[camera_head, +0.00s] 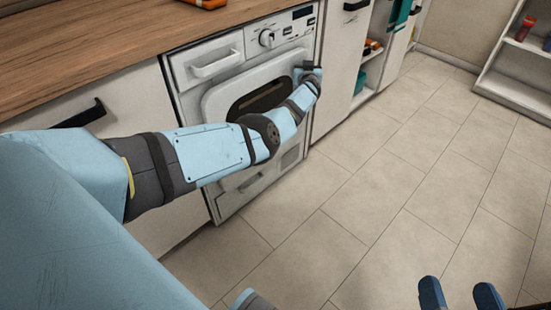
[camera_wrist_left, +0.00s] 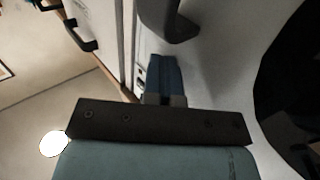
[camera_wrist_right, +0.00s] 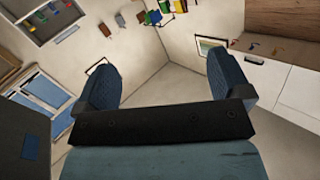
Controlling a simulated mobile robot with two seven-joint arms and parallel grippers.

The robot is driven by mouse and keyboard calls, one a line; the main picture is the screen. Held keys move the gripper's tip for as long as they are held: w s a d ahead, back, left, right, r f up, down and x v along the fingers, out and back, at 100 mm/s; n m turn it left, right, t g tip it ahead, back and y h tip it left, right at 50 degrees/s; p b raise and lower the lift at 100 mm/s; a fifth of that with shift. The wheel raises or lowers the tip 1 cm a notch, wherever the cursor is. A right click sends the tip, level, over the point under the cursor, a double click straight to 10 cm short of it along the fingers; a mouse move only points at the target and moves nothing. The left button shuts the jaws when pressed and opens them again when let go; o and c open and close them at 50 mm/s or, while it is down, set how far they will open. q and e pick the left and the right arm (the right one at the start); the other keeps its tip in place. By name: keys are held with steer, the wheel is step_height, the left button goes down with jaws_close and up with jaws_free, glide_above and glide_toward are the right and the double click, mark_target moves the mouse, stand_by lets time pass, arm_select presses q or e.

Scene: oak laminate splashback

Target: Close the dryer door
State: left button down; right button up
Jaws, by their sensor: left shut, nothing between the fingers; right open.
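The dryer (camera_head: 178,72) is a white front-loader under the wooden counter. Its door (camera_head: 215,101) is a white rounded panel with a dark window, and it looks nearly flush with the front; I cannot tell if it is latched. My left arm reaches across it. My left gripper (camera_head: 310,70) is at the door's right side, its tips partly hidden. In the left wrist view the left gripper (camera_wrist_left: 163,75) is shut and empty, close to the white door surface (camera_wrist_left: 222,70). My right gripper (camera_head: 459,295) is open and empty over the floor; it also shows in the right wrist view (camera_wrist_right: 170,85).
A wooden counter (camera_head: 95,50) runs above the dryer. A white drawer front (camera_head: 125,87) with a black handle is at its left. A cabinet (camera_head: 343,65) and open shelves stand to its right. The tiled floor (camera_head: 400,170) in front is clear. A shelf unit (camera_head: 512,80) stands far right.

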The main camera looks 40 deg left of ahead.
arm_select(q)
steer(key=shift+a+r, duration=0.7)
steer(key=shift+r, duration=0.05)
arm_select(e)
steer(key=shift+r, duration=0.1)
arm_select(q)
steer(key=shift+d+p, duration=0.15)
steer(key=shift+p, duration=0.3)
arm_select(e)
step_height(320, 180, up, 9)
steer(key=m+t+p, duration=0.1)
steer(key=t+p, duration=0.2)
steer(key=p, duration=0.4)
arm_select(q)
steer(key=f+p+v, duration=0.1)
steer(key=p+v, duration=0.1)
steer(key=v, duration=1.2)
steer(key=shift+d, duration=0.5)
arm_select(e)
steer(key=shift+w+d+f+g+h, duration=0.1)
steer(key=shift+d+f+g+h, duration=0.25)
steer(key=shift+f, duration=0.5)
steer(key=shift+d+f+g+h, duration=0.3)
steer(key=shift+d+f, duration=0.15)
steer(key=shift+f, duration=0.45)
steer(key=shift+w+d+f+g+h, duration=0.1)
steer(key=shift+d+f+g+h, duration=0.25)
steer(key=shift+f, duration=0.5)
